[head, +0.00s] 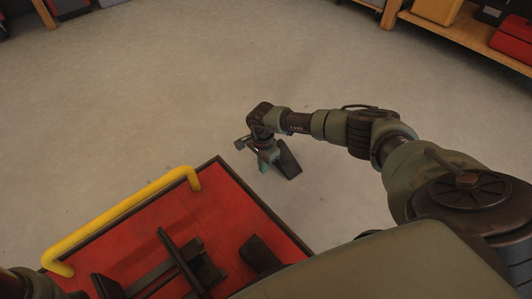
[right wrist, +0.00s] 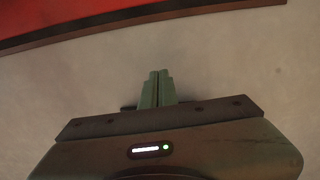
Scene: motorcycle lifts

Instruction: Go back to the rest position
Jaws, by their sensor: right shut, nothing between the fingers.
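My right arm reaches in from the right of the head view, and its gripper (head: 266,162) points down over bare grey floor, just beyond the edge of a red platform (head: 229,199). In the right wrist view the two green fingers (right wrist: 158,88) are together with nothing between them. The platform's dark edge (right wrist: 150,16) crosses the top of that view, apart from the fingers. My left gripper is not in view; only a dark bit of what may be my left arm shows at the lower left corner.
A yellow rail (head: 125,215) stands along the platform's far side. Dark metal parts (head: 172,266) sit on the platform. A wooden shelf (head: 466,37) with a yellow case (head: 437,10) and red cases stands at the upper right. The floor (head: 200,90) between is clear.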

